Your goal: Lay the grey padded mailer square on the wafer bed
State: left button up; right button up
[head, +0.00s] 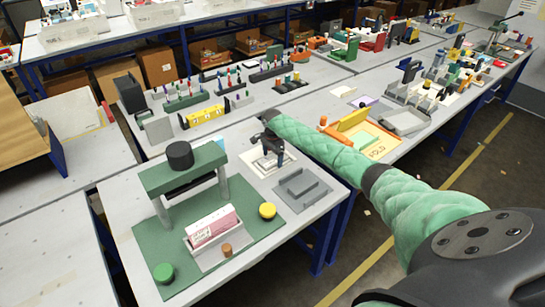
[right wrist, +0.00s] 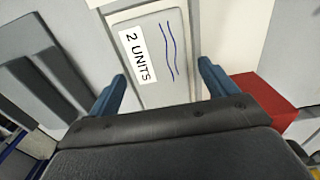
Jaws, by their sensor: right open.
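A flat light-grey piece with a white "2 UNITS" label and blue wavy lines, which looks like the grey padded mailer (right wrist: 158,78), lies between my right fingertips in the right wrist view. My right gripper (right wrist: 163,80) is open around it, and I see no finger clearly pressed on it. In the head view the right gripper (head: 268,143) is over a white area at the table's middle, and the mailer is hard to make out there. A grey stepped plate (head: 302,188), possibly the wafer bed, lies just in front; it also shows at left in the right wrist view (right wrist: 42,85). My left gripper is out of view.
A green press (head: 185,175) stands at left on a green mat, with a pink-and-white carton (head: 212,226) in a cradle before it. A red block (right wrist: 265,95) is right of the gripper. Racks of small items stand behind.

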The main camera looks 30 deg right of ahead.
aim_at(273, 158)
jog(key=shift+r, duration=0.3)
notch_tip(273, 158, up, 2)
jog(key=shift+r+b, duration=0.15)
jog(key=shift+b, duration=0.5)
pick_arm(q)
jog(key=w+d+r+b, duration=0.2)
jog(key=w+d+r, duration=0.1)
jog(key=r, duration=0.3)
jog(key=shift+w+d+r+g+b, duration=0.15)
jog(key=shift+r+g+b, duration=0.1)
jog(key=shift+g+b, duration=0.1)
pick_arm(e)
notch_tip(273, 158, up, 10)
jog(key=shift+r, duration=0.15)
